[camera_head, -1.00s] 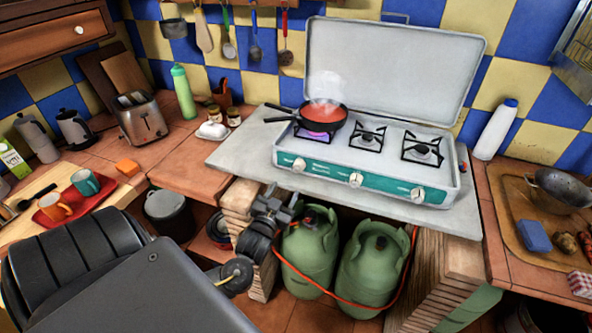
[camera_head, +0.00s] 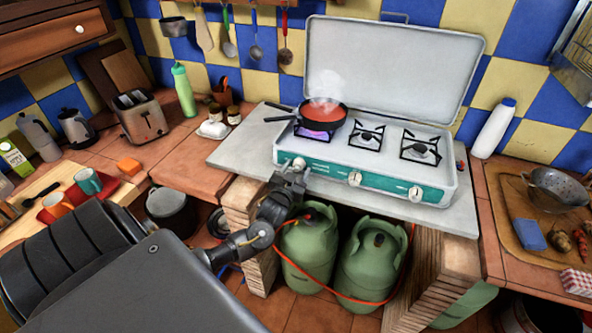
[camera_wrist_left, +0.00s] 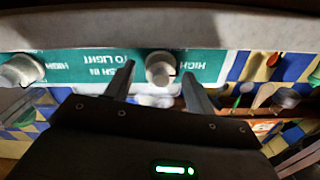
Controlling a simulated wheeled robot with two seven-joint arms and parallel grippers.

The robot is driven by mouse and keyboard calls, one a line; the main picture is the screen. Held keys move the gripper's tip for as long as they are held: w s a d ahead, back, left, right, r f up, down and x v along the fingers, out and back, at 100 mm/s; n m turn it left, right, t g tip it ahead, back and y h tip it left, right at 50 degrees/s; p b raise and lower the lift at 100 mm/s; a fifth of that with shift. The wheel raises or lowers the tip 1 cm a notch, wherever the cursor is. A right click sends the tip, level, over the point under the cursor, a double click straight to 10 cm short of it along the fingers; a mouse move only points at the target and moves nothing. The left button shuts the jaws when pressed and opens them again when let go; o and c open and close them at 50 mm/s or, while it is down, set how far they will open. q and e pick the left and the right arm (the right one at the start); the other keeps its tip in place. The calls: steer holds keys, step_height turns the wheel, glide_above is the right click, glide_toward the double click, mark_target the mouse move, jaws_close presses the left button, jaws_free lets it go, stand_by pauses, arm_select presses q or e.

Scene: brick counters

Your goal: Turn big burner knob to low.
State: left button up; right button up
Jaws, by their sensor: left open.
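The white camping stove (camera_head: 375,184) has a teal front panel with several round knobs. The left gripper (camera_head: 294,169) is raised at the panel's left end, where it partly hides the left knob. The left wrist view is upside down. In it the white left knob (camera_wrist_left: 160,68) lies between the two open fingers of the left gripper (camera_wrist_left: 158,82), with a gap on each side. The middle knob (camera_head: 355,179) also shows in the left wrist view (camera_wrist_left: 22,70). A pan of red food (camera_head: 325,114) steams over a purple flame on the left burner.
Two green gas bottles (camera_head: 309,245) with a red hose stand below the counter, close to my left arm. A wooden support (camera_head: 241,210) stands left of them. A toaster (camera_head: 139,117) and red tray (camera_head: 62,212) are at left. The stove lid is up.

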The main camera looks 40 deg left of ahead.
arm_select(q)
steer(key=shift+c, duration=0.3)
steer(key=c, duration=0.9)
steer(key=shift+n, duration=0.4)
steer(key=n, duration=0.2)
steer(key=shift+n, duration=0.4)
steer(key=n, duration=0.3)
steer(key=shift+n, duration=0.3)
steer(key=n, duration=0.6)
steer(key=shift+a+n, duration=0.1)
steer(key=shift+n, duration=0.2)
